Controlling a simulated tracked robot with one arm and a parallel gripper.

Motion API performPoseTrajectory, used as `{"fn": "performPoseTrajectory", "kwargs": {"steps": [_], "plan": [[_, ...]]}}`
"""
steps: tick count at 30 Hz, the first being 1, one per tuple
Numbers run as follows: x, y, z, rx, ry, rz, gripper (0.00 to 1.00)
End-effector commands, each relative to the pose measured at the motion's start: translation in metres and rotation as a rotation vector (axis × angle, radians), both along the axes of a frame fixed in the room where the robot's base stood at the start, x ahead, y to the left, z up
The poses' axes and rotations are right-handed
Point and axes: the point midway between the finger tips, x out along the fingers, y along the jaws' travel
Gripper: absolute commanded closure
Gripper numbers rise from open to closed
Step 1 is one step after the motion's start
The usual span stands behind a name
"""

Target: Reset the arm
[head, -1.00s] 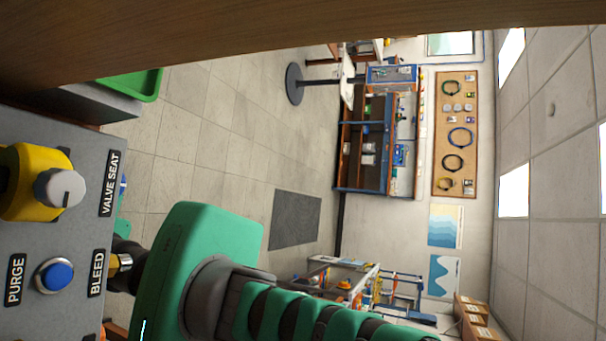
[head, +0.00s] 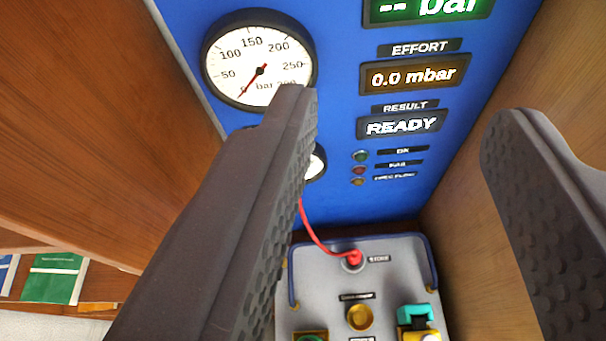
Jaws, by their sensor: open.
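My gripper (head: 405,120) is open and empty. Its two dark, textured fingers stand wide apart, one left of the middle and one at the right edge. Between them, farther off, is the blue test panel (head: 345,185) with a round bar gauge (head: 255,62) whose red needle points near zero. The effort display (head: 414,75) reads 0.0 mbar and the result display (head: 401,125) reads READY. The left finger hides part of a smaller gauge (head: 318,163). The fingers appear to touch nothing.
Below the panel is a grey unit (head: 315,275) with a red hose (head: 312,228), a brass fitting (head: 359,317) and a teal-and-yellow part (head: 415,317). Wooden walls (head: 480,160) close in on the left and right. Green and blue posters (head: 55,277) show at lower left.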

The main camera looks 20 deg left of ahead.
Motion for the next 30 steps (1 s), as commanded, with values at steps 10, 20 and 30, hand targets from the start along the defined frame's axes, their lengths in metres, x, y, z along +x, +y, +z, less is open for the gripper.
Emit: {"fn": "performPoseTrajectory", "kwargs": {"steps": [10, 20, 30], "plan": [[-0.024, 0.004, 0.029, -0.063, -0.105, 0.026, 0.56], [-0.023, 0.004, 0.018, -0.061, -0.104, 0.025, 0.56], [-0.023, 0.004, 0.017, -0.061, -0.104, 0.025, 0.64]]}}
